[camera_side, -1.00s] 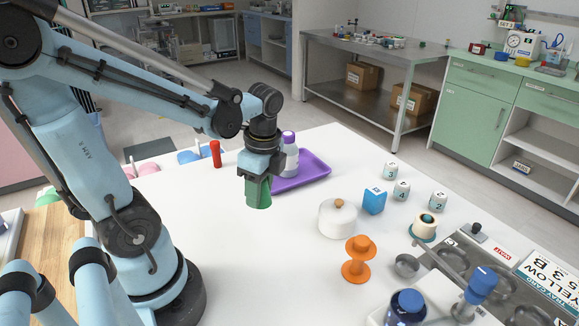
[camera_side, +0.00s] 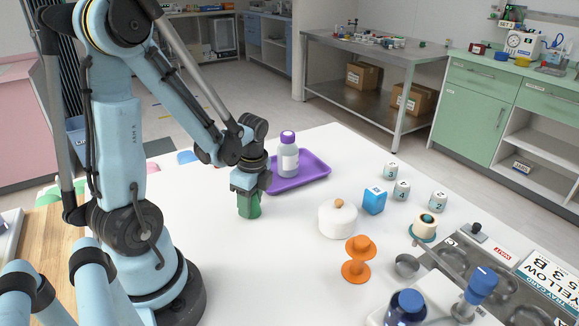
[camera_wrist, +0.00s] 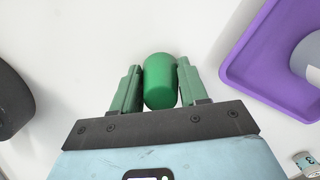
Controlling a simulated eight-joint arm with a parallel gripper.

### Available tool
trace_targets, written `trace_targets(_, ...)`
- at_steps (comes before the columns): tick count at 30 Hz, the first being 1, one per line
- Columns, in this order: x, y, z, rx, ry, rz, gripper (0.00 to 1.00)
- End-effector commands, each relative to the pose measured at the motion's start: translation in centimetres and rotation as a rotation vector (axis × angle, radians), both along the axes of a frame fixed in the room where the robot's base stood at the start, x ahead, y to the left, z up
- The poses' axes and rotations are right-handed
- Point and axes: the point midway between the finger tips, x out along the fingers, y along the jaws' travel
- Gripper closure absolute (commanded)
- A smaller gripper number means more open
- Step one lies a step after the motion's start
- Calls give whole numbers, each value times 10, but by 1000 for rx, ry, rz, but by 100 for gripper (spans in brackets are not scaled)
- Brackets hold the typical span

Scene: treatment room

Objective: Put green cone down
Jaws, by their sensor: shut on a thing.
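The green cone (camera_wrist: 160,82) shows in the wrist view as a rounded green body between the two green fingers of my gripper (camera_wrist: 152,85). My gripper is shut on it. In the side view my gripper (camera_side: 248,198) points down over the white table, left of the purple tray. The cone (camera_side: 249,208) is low, at or just above the table top; I cannot tell whether it touches. The fingers partly hide it there, and their similar green makes its outline hard to separate.
The purple tray (camera_side: 312,174) holds a white bottle with a purple cap (camera_side: 288,155). A white lidded pot (camera_side: 337,219), an orange spool-shaped thing (camera_side: 357,262) and a blue block (camera_side: 374,201) stand to the right. White table is clear around my gripper.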

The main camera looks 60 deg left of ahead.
Motion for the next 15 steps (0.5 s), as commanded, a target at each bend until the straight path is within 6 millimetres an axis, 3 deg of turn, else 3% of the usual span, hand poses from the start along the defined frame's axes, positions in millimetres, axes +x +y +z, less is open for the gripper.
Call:
trace_targets(11, 0, 0, -3, 0, 0, 0, 85)
trace_targets(12, 0, 0, -3, 0, 0, 0, 52)
trace_targets(15, 0, 0, -3, 0, 0, 0, 37)
